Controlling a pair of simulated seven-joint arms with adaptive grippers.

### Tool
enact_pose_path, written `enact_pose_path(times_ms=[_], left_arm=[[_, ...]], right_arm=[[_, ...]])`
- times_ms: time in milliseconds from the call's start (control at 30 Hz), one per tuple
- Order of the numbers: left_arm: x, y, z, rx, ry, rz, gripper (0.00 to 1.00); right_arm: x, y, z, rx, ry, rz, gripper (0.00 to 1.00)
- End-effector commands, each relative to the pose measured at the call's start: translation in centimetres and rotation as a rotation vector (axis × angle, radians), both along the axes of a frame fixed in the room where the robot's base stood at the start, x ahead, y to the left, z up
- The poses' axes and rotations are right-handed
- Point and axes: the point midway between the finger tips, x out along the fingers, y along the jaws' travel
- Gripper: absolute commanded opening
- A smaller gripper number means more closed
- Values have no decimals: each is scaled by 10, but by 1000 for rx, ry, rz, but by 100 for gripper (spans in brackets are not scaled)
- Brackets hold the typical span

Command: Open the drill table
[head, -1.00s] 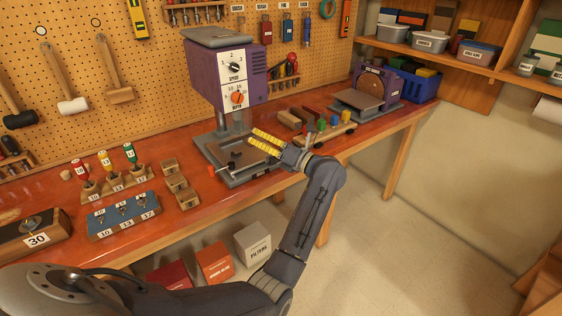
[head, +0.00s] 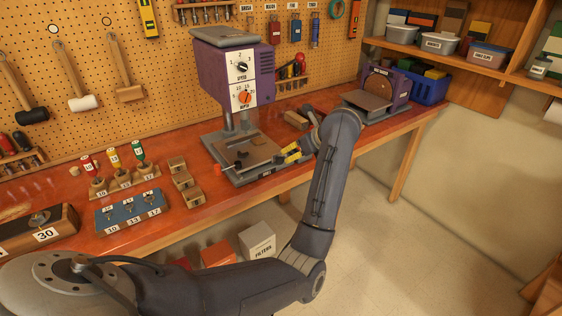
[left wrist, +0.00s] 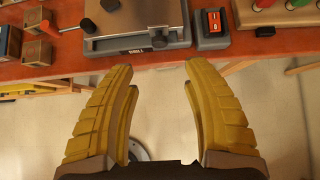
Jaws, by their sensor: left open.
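The purple drill press (head: 222,72) stands at the back of the red bench. My left gripper (head: 290,154), with yellow fingers, is beside the right front of the drill table, partly hidden by my arm. In the left wrist view the gripper (left wrist: 160,66) is open and empty, its fingertips short of the bench edge.
A red switch (left wrist: 213,22) on a grey box sits right of the table. Small wooden blocks (head: 182,182) and a blue tray (head: 131,212) lie left of the drill press. A purple sander (head: 388,88) stands to the right. Bare floor lies before the bench.

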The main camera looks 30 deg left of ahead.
Motion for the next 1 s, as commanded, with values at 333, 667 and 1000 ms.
enact_pose_path(times_ms=[333,667,1000], left_arm=[[16,40,-41,7,5,1,49],[30,70,-76,3,3,1,49],[37,84,-92,1,3,1,49]], right_arm=[[0,0,0,0,0,0,44],[0,0,0,0,0,0,44],[0,0,0,0,0,0,44]])
